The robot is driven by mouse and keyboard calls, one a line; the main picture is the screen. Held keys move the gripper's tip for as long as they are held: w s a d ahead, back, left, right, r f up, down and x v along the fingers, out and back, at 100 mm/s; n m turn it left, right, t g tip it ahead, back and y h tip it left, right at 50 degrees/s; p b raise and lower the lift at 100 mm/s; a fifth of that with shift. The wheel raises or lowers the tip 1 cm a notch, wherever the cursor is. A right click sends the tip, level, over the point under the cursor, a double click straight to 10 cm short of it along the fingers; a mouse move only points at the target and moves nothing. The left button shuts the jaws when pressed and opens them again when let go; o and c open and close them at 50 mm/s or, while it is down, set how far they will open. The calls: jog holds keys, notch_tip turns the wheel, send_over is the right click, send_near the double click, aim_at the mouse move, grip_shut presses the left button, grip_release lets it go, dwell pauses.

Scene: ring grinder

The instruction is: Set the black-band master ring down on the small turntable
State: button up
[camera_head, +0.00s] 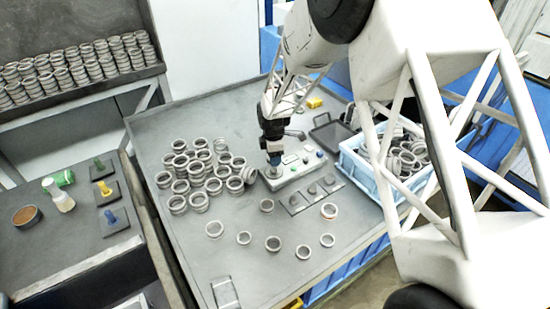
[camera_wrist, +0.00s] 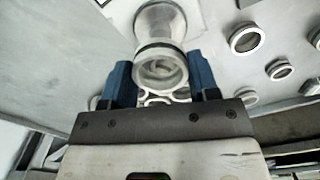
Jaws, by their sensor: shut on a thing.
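My gripper (camera_head: 274,158) is over the left part of a light-coloured control box on the table. In the wrist view, my gripper's blue fingers (camera_wrist: 161,80) stand on either side of a metal ring (camera_wrist: 161,72) with a dark band along its far edge, shut on it. Just beyond the ring a round pale metal piece (camera_wrist: 160,22), which looks like the small turntable, stands on the box's white top. The ring overlaps it in the picture, so I cannot tell whether they touch. In the head view the ring is mostly hidden by my gripper.
The control box (camera_head: 309,173) has coloured buttons. Many stacked rings (camera_head: 198,170) crowd the table to its left. Several loose rings (camera_head: 273,243) lie in front, near a dark plate with small posts (camera_head: 312,195). A blue crate (camera_head: 372,177) of rings stands at the right.

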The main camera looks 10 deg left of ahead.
aim_at(274, 169)
jog(key=shift+f, duration=0.2)
jog(key=shift+f, duration=2.2)
jog(key=shift+f, duration=0.1)
jog(key=o, duration=1.1)
jog(key=shift+r, duration=3.9)
